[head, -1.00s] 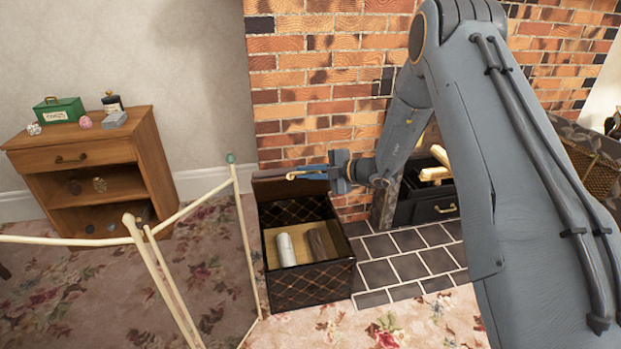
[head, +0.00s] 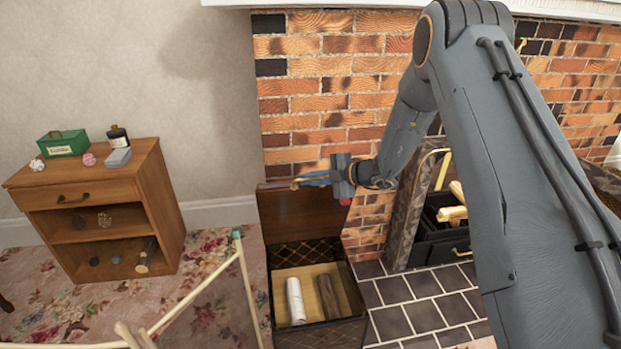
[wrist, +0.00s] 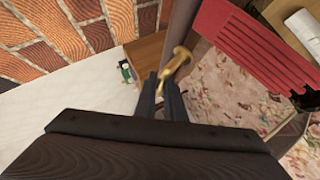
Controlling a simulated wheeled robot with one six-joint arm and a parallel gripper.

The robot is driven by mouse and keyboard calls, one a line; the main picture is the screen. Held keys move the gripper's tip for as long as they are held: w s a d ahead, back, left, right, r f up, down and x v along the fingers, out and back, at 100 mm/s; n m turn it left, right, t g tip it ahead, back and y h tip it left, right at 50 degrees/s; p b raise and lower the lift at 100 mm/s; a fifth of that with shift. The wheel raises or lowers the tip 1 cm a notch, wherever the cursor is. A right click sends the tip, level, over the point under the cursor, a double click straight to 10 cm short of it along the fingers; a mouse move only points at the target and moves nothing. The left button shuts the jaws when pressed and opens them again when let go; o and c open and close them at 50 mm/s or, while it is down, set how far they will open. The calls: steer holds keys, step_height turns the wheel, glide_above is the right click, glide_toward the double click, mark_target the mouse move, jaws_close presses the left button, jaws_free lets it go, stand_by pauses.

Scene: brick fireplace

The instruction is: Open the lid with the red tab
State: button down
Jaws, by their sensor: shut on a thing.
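The box (head: 318,334) is dark with a diamond pattern and stands open on the hearth side. Its brown lid (head: 298,218) stands about upright at the back. A red patch (head: 345,201) shows at the lid's right; a red ribbed piece (wrist: 250,48) fills the upper right of the wrist view. My gripper (head: 300,182) is at the lid's top edge, reaching in from the right. In the wrist view its dark fingers (wrist: 165,92) are closed around a curved brass-coloured piece (wrist: 179,63). How this piece joins the lid is unclear.
A white roll (head: 296,300) and a brown roll (head: 328,296) lie inside the box. A wooden cabinet (head: 100,205) stands left. Pale rails (head: 205,292) cross in front of it. The brick fireplace (head: 330,100) is close behind the lid; a black log drawer (head: 447,240) is right.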

stand_by(0.3)
steer(key=c, duration=1.9)
jaws_free()
steer(key=shift+f, duration=0.1)
steer(key=shift+o, duration=0.2)
steer(key=shift+s, duration=0.1)
steer(key=shift+f, duration=0.15)
steer(key=v, duration=0.8)
steer(key=shift+r, duration=0.35)
steer(key=shift+a, duration=0.1)
